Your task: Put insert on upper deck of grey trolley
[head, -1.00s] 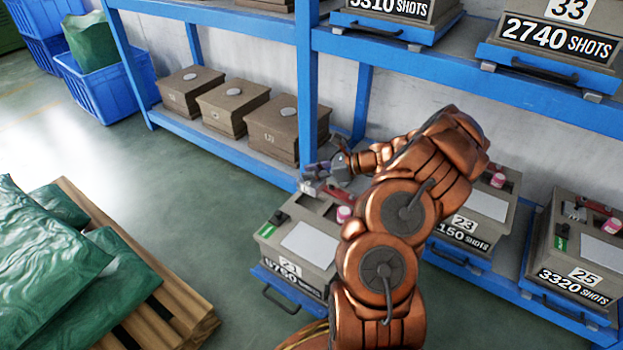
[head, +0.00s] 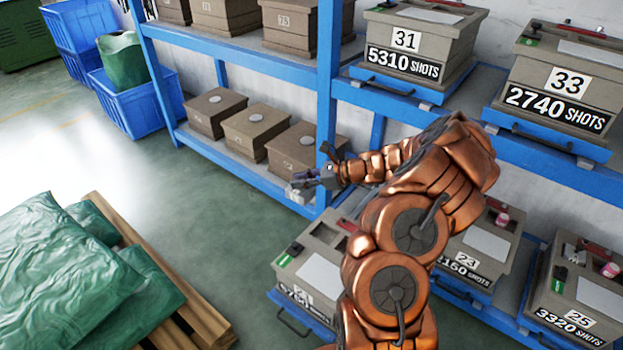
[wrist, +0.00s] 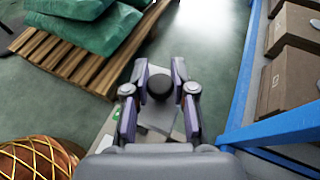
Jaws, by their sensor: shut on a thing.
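My gripper (head: 318,178) is shut on the insert (head: 298,192), a small light grey piece, raised above the front of the lower shelf. In the wrist view, my gripper (wrist: 159,76) has both fingers around the insert (wrist: 159,87), whose dark round part shows between them. A paler grey flat area lies below it; I cannot tell whether it belongs to the insert or to the box underneath. No grey trolley is in view.
Mould box 21 (head: 290,257) sits on a pulled-out blue tray below my arm. The blue rack (head: 328,90) stands close to my gripper. A wooden pallet (head: 200,315) with green sacks (head: 60,255) is at left. Floor between pallet and rack is free.

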